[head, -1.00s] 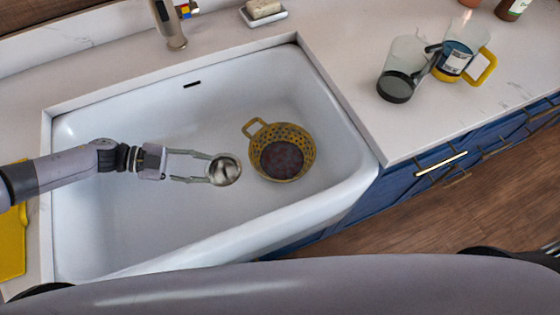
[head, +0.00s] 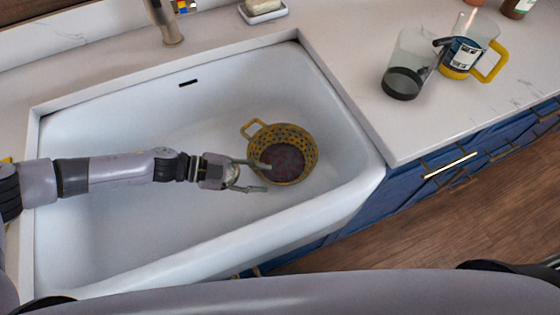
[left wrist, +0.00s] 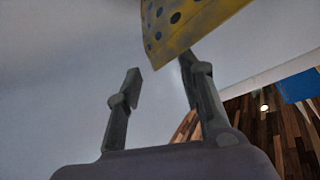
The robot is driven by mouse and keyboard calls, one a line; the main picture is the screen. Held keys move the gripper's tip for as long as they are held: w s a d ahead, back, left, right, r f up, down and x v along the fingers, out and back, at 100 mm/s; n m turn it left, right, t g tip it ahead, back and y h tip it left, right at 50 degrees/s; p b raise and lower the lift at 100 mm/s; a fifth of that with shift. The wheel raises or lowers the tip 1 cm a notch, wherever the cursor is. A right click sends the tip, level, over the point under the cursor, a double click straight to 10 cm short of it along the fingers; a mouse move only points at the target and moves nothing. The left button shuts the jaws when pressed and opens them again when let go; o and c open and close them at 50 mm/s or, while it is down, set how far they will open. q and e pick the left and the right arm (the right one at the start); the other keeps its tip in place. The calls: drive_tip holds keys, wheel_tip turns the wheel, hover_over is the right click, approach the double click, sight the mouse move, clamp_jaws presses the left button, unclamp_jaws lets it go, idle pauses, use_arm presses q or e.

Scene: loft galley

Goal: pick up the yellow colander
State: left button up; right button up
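The yellow colander (head: 297,140) sits in the white sink, to the right of its middle. It has a holed wall, a loop handle at its upper left and a dark reddish bottom or contents. My left gripper (head: 266,177) is open and empty at the colander's lower left side. Its upper finger overlaps the colander in the head view; contact cannot be told. In the left wrist view the colander's wall (left wrist: 185,20) shows at the top, beyond the spread fingers of the left gripper (left wrist: 161,72). My right gripper is out of view.
The white sink (head: 110,200) has raised walls around the colander.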

use_arm(q)
drive_tip(key=shift+b+x, duration=0.3)
drive_tip(key=shift+x, duration=0.9)
drive_tip(key=shift+a, duration=0.1)
clamp_jaws()
